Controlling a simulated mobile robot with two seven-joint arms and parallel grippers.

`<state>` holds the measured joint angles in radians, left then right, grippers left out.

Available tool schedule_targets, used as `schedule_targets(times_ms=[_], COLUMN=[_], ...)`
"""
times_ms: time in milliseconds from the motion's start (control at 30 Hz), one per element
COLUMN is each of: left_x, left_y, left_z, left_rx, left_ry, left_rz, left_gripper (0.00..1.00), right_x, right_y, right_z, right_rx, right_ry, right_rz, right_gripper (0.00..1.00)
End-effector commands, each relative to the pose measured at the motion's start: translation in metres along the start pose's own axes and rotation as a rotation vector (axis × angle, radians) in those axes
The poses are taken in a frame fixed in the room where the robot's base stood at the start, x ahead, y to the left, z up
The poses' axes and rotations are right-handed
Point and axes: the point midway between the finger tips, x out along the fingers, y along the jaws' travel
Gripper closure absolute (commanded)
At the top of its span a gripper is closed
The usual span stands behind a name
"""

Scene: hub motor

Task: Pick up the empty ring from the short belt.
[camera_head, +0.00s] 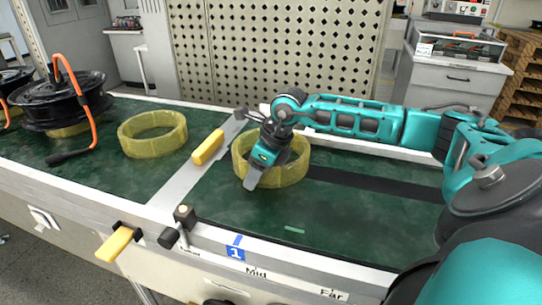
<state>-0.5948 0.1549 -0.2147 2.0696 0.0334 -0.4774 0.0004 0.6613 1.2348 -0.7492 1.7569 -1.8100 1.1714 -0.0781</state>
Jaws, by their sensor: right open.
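A yellow empty ring (290,174) lies on the green short belt (345,222), right of the metal divider. My right gripper (252,180) is over this ring, pointing down at its left front side. Its fingers overlap the ring's near wall in the picture, and part of the ring is hidden behind it. It is open, and the ring still rests on the belt. Whether the fingers straddle the wall, I cannot tell. A second yellow ring (152,146) lies on the belt left of the divider. My left gripper is not in view.
A metal divider (172,181) with a yellow block (208,147) crosses the belt. A black wheel hub (62,102) with an orange cable stands at the far left. A perforated panel (285,50) rises behind. The belt's front right is clear.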

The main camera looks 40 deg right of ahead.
Motion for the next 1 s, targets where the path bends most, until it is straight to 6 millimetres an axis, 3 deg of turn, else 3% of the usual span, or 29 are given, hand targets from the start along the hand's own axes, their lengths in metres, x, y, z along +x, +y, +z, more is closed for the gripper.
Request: schedule_targets(times_ms=[233, 733, 1000], left_x=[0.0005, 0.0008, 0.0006], left_y=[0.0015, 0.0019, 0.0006], left_z=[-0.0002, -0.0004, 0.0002], left_rx=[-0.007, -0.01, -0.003], left_ry=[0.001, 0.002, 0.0], left_rz=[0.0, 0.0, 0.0], left_gripper=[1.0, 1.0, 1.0], right_x=[0.0016, 0.0012, 0.0012], right_y=[-0.0002, -0.0003, -0.0003], right_z=[0.0001, 0.0001, 0.0003], right_rx=[0.0, 0.0, 0.0], right_ry=[-0.001, -0.001, -0.002], right_rz=[-0.001, -0.001, -0.001], right_gripper=[0.52, 1.0, 1.0])
